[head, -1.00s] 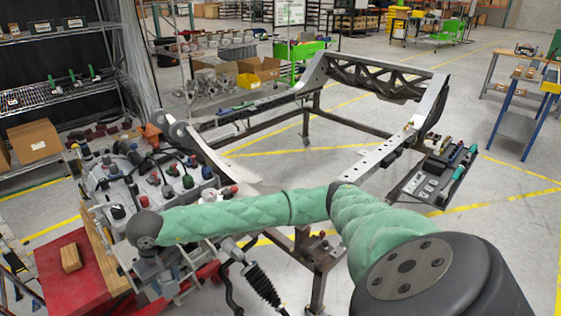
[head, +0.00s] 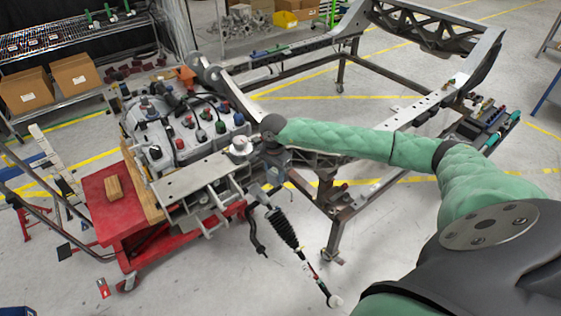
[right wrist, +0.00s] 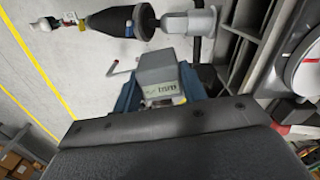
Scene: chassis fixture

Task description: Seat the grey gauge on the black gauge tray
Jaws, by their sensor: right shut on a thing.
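My right gripper (head: 277,172) hangs at the right end of the red cart in the head view, its fingers mostly hidden by my wrist. In the right wrist view my right gripper (right wrist: 160,92) is shut on the grey gauge (right wrist: 158,68), a small grey block with a pale label, held between blue-grey fingers. A dark tray (head: 468,131) beside the chassis frame at the right holds small items, some green or red; I cannot tell if it is the black gauge tray. My left gripper is not in view.
The red cart (head: 110,212) carries an engine-like assembly (head: 180,135). A rod with a black bellows (head: 283,229) hangs near my gripper; the bellows (right wrist: 118,22) also shows in the wrist view. The chassis frame (head: 425,104) stands behind my arm. Floor is clear in front.

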